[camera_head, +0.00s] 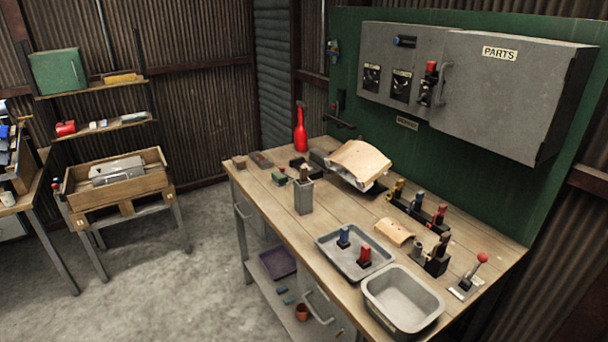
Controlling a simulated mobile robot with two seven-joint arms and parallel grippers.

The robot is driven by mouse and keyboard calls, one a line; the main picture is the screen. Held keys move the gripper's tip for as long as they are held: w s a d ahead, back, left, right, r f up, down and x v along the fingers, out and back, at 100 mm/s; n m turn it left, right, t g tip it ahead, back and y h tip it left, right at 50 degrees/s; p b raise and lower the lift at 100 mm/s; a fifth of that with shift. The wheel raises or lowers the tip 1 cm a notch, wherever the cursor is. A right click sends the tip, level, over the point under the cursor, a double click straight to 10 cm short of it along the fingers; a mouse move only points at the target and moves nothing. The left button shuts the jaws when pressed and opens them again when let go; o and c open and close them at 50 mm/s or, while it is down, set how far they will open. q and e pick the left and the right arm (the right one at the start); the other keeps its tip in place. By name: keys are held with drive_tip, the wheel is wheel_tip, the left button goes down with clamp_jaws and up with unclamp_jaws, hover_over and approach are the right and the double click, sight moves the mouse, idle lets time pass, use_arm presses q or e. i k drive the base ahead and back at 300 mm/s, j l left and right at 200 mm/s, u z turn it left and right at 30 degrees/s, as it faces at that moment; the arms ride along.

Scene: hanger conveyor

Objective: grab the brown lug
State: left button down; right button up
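A dark lug with a brownish top and a black base (440,250) stands upright on the bench, right of the grey tray. A second brown-topped piece (304,174) sticks up from a grey square holder (303,197) near the bench's left front edge. I cannot tell for sure which of them is the brown lug. Neither of my grippers is in view.
A deep grey bin (402,300) sits at the bench's front right, near a red-knobbed lever (481,258). A black rack (410,210) with coloured pieces stands behind the tray. A grey parts cabinet (500,95) overhangs the back. Open floor (180,280) lies left of the bench.

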sight(303, 180)
drive_tip(key=i+j, duration=0.35)
drive_tip(key=i+j+z, duration=0.1)
drive_tip(key=i+j, duration=0.3)
drive_tip(key=j, duration=0.15)
